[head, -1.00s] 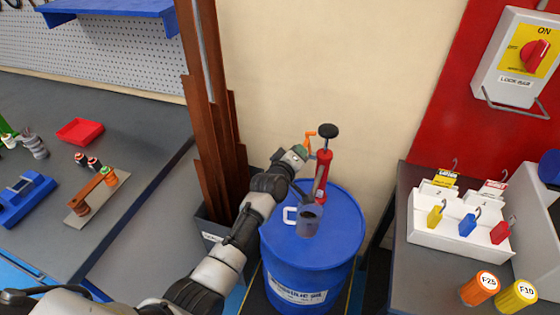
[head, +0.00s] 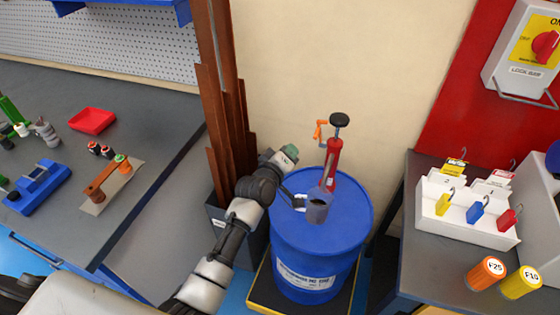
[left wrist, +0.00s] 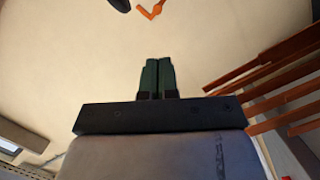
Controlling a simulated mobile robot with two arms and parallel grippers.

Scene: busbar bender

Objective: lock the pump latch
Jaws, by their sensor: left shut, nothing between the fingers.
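The red hand pump (head: 331,163) with a black knob (head: 340,119) stands upright on the blue drum. An orange cranked lever (head: 318,131), apparently the latch, is at the pump's upper left. It also shows at the top of the left wrist view (left wrist: 150,11), beside part of the black knob. My left gripper (head: 291,152) is left of the pump, slightly below the lever, with a visible gap to it. Its green fingers (left wrist: 157,76) are shut and empty, pointing upward in the wrist view. My right gripper is not in view.
The blue drum (head: 350,215) carries a grey cup-like part (head: 317,207) in front of the pump. Brown bars (head: 225,120) stand in a grey bin close left of my arm. A bench with a white padlock box (head: 455,222) is on the right.

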